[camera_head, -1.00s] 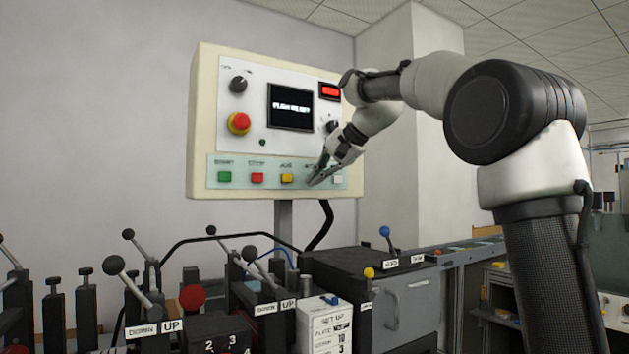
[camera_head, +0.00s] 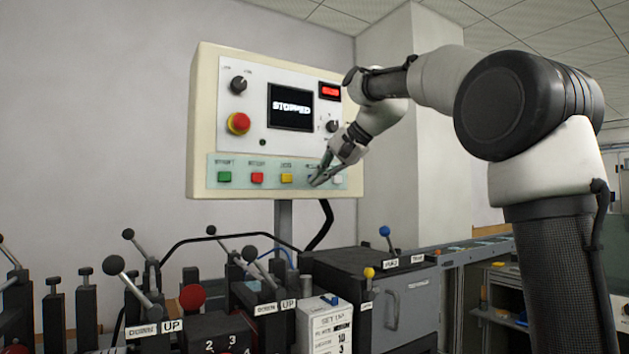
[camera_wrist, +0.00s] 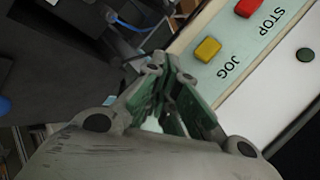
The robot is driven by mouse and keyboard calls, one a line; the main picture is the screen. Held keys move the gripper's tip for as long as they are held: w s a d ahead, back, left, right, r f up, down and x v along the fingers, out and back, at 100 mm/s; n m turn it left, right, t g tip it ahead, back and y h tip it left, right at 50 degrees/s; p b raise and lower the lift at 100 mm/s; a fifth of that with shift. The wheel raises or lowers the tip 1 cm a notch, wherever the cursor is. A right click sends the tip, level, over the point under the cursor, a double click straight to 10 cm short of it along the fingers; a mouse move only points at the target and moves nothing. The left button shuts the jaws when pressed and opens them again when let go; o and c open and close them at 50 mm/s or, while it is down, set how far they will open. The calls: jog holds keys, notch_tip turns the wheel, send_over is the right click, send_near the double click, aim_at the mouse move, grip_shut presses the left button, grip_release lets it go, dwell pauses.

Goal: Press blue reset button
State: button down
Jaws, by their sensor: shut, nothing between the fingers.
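A cream control panel (camera_head: 206,120) carries a row of buttons on a pale green strip: green (camera_head: 224,177), red (camera_head: 257,178), yellow (camera_head: 286,179) and white (camera_head: 338,179). No blue button shows; the spot between yellow and white is covered by my gripper (camera_head: 315,183). My gripper is shut and empty, its fingertips at the strip in that spot. Whether they touch a button I cannot tell. In the wrist view the shut fingers (camera_wrist: 172,72) are beside the yellow JOG button (camera_wrist: 207,49), with the red STOP button (camera_wrist: 248,7) beyond. The panel screen (camera_head: 290,107) reads STOPPED.
A red emergency knob (camera_head: 238,123) and a black dial (camera_head: 238,85) project from the panel's upper left. Below stand levers, including a blue-knobbed one (camera_head: 384,231), and a dark cabinet (camera_head: 350,268). The wall left of the panel is free.

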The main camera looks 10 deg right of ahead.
jog(key=s, duration=0.1)
jog(key=s+d, duration=0.1)
jog(key=s, duration=0.2)
jog(key=shift+s+d, duration=0.25)
jog(key=shift+s, duration=0.15)
dwell(0.9)
jog(key=s+d+f+n+g+h, duration=0.1)
jog(key=s+d+f+n+h, duration=0.2)
jog(key=f, duration=0.8)
jog(key=s+d+f+n+h, duration=0.1)
jog(key=s+d+f, duration=0.3)
jog(key=s, duration=0.5)
jog(key=s+d+f+n+g+h, duration=0.1)
jog(key=s+d+f, duration=0.3)
jog(key=s+f, duration=0.5)
jog(key=s+d+f+n+g+h, duration=0.1)
jog(key=s+d+f, duration=0.3)
jog(key=s, duration=0.6)
notch_tip(320, 180, down, 3)
jog(key=shift+s+r+n, duration=0.1)
jog(key=shift+s+n, duration=0.2)
jog(key=shift+n, duration=0.4)
